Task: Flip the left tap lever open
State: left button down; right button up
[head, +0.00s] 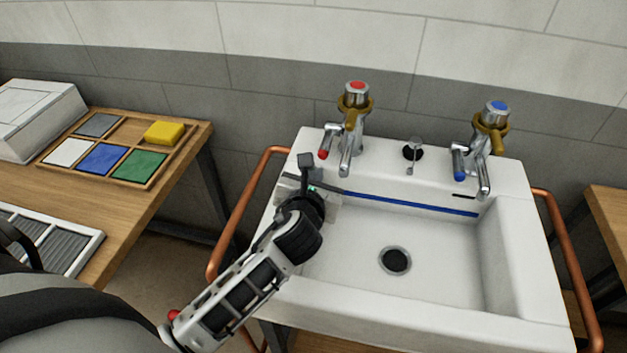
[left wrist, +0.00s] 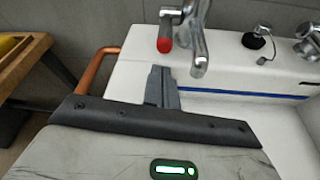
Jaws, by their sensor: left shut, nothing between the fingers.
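The left tap (head: 350,125) is chrome with a red-dotted top and a brass-coloured collar, at the sink's back left. Its lever (head: 327,142) has a red tip and sticks out to the left of the spout, pointing toward the front. In the left wrist view the red-tipped lever (left wrist: 165,34) is just beyond the fingers. My left gripper (head: 306,160) is shut and empty, in front of and slightly left of the lever tip, apart from it. The shut fingers also show in the left wrist view (left wrist: 160,88). My right gripper is in neither view.
The right tap (head: 487,145), with a blue-tipped lever, stands at the sink's back right. The white sink (head: 510,250) has copper rails (head: 230,225) at its sides. A wooden bench (head: 150,205) at left holds a tray of coloured tiles and a yellow block (head: 164,132).

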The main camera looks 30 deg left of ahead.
aim_at(330, 140)
pick_arm(q)
jog(key=x, duration=0.5)
jog(key=shift+w+f, duration=0.1)
jog(key=shift+w, duration=0.15)
jog(key=shift+w, duration=0.1)
